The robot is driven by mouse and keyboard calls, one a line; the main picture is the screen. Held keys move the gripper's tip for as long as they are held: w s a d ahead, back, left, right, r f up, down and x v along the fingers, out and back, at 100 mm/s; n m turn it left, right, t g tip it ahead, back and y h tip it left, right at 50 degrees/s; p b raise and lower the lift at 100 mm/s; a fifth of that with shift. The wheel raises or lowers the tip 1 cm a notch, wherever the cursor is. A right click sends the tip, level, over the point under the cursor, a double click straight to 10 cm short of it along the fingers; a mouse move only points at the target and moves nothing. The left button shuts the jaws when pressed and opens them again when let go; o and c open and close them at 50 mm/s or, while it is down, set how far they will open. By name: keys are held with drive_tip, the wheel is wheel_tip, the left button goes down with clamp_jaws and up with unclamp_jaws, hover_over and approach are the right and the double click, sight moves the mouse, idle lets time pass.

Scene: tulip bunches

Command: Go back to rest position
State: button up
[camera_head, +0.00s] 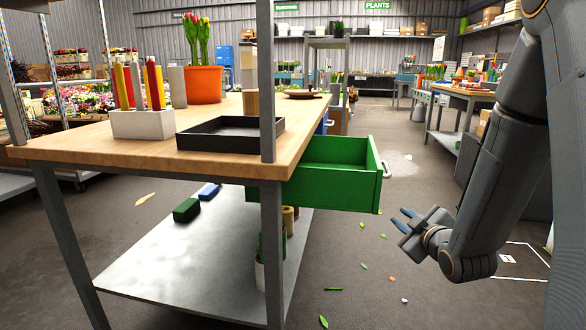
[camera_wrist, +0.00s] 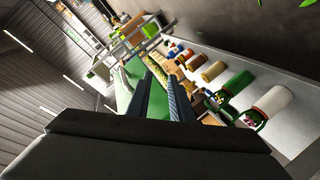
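My gripper (camera_head: 404,218) is beside the workbench, to the right of and a little below the open green drawer (camera_head: 332,172). It is apart from the drawer's pale handle (camera_head: 386,170). Its two blue-tipped fingers are spread with a gap and nothing shows between them. In the wrist view the fingers (camera_wrist: 166,90) point away from the camera, with green surfaces behind them. The inside of the drawer is mostly hidden by its front and side walls.
The workbench (camera_head: 90,144) carries a black tray (camera_head: 232,133), a white holder (camera_head: 143,124) with coloured sticks and an orange pot (camera_head: 204,84) of tulips. Its lower shelf (camera_head: 170,262) holds several items. Open floor with scattered leaves lies right of the bench.

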drive_tip(key=s+a+f+m+g, duration=0.2)
drive_tip(key=s+a+m+g, duration=0.15)
drive_tip(key=s, duration=0.45)
drive_tip(key=s+a+f+m+g, duration=0.1)
drive_tip(key=s+a+m+g, duration=0.2)
drive_tip(key=s+g, duration=0.3)
drive_tip(key=s+a+f+m+g, duration=0.2)
drive_tip(key=s+a+m+g, duration=0.15)
drive_tip(key=s, duration=0.55)
drive_tip(key=s+a+r+n+g+y, duration=0.1)
drive_tip(key=s+a+r+n, duration=0.25)
drive_tip(key=s+a, duration=0.55)
drive_tip(key=s+a+r+n+g, duration=0.1)
drive_tip(key=s+a+r+n, duration=0.35)
drive_tip(key=a, duration=0.75)
drive_tip(key=s+d+r+m+h+p, duration=0.1)
drive_tip(key=d+r+m+p, duration=0.3)
drive_tip(key=d+r+p, duration=0.6)
drive_tip(key=s+d+r+m+p, duration=0.1)
drive_tip(key=d+r+m+p, duration=0.2)
drive_tip(key=d+r+p, duration=0.7)
wheel_tip(320, 180, up, 7)
drive_tip(key=p, duration=1.6)
drive_tip(key=shift+d+r+m+h, duration=0.15)
drive_tip(key=shift+d+m+h, duration=0.25)
drive_tip(key=shift+d, duration=0.15)
